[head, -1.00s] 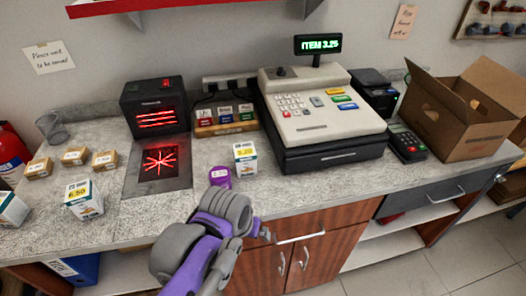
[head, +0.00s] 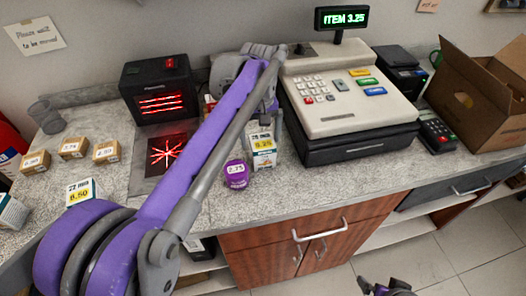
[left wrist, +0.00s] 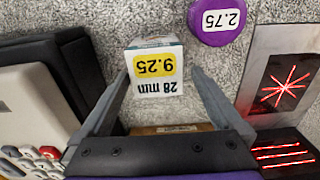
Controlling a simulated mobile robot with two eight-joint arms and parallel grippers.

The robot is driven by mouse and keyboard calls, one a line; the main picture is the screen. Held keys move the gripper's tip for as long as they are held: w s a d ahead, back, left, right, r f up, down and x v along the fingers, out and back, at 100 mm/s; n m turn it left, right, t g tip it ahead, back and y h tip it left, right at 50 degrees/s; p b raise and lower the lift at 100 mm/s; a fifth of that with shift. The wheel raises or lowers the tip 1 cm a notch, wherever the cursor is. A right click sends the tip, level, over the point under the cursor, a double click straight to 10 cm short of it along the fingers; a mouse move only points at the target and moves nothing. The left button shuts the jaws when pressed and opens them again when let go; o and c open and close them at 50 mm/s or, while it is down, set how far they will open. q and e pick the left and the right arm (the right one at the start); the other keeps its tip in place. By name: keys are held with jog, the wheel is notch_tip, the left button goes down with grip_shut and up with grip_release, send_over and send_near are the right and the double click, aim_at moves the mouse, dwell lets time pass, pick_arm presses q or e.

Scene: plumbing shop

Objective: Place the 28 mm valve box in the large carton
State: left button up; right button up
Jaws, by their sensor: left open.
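In the left wrist view the box (left wrist: 156,72) lies between the two fingers of my left gripper (left wrist: 160,88), which is open. In the head view my left gripper (head: 264,112) is over and just behind the box, partly hidden by its own arm. The large carton (head: 480,100) stands open at the counter's right end. A dark part of my right gripper (head: 385,287) shows at the bottom edge; its fingers are unclear.
A purple 2.75 tub (head: 236,174) stands close left of the box. The cash register (head: 345,110) and card terminal (head: 437,133) lie between box and carton. A 22 mm box (head: 81,191) and small brown boxes (head: 106,151) are at left, beside the scanner (head: 158,95).

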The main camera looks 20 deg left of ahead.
pick_arm(q)
jog(key=f, duration=0.5)
jog(key=shift+s+d+f, duration=0.1)
jog(key=shift+d+f, duration=0.2)
jog(key=shift+d, duration=0.05)
grip_shut()
